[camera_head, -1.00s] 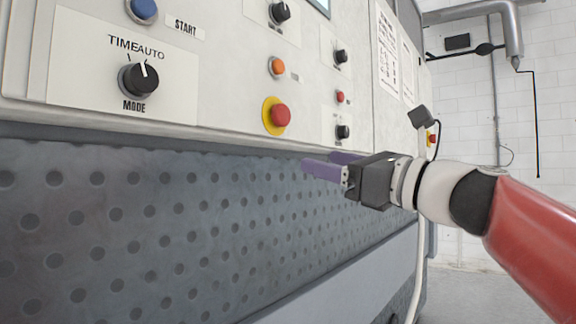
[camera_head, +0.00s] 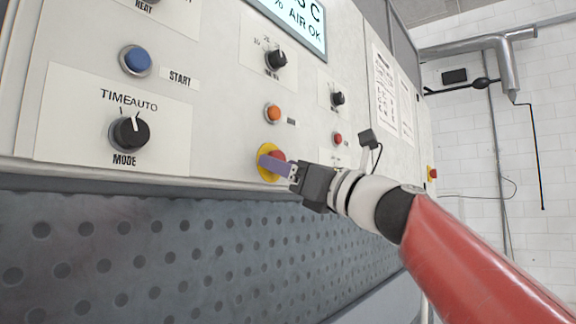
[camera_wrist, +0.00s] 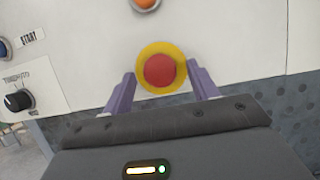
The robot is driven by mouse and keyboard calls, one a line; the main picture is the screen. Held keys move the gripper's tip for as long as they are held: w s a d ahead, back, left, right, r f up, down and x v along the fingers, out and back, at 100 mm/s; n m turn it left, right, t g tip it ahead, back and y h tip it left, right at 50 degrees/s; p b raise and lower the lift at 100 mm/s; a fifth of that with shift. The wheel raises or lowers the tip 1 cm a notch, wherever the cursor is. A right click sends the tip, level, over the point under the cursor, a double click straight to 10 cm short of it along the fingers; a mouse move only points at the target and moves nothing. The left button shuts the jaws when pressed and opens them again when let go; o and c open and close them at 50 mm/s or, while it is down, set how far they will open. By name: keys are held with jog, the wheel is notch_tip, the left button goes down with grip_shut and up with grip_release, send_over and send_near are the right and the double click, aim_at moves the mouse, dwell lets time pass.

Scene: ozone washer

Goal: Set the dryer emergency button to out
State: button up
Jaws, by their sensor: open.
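The emergency button is a red mushroom head on a yellow ring (camera_head: 264,173), low on the white control panel. In the wrist view the red button (camera_wrist: 160,71) is in full sight, between and just beyond the fingertips. My gripper (camera_head: 272,163) is open, with purple fingers. In the wrist view my gripper (camera_wrist: 161,82) has one finger on each side of the button. In the head view a finger covers part of the button. I cannot tell whether the fingers touch it, or whether the button is in or out.
An orange button (camera_head: 273,113) sits above the emergency button, and a small red button (camera_head: 338,139) is to its right. A black MODE knob (camera_head: 129,133) and a blue START button (camera_head: 136,60) are to the left. A perforated grey panel (camera_head: 150,260) lies below.

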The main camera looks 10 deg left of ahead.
grip_shut()
jog(key=shift+s+d+f, duration=0.1)
jog(key=shift+s+d, duration=0.05)
jog(key=shift+d, duration=0.4)
grip_release()
jog(key=shift+d, duration=0.1)
jog(key=shift+s, duration=0.1)
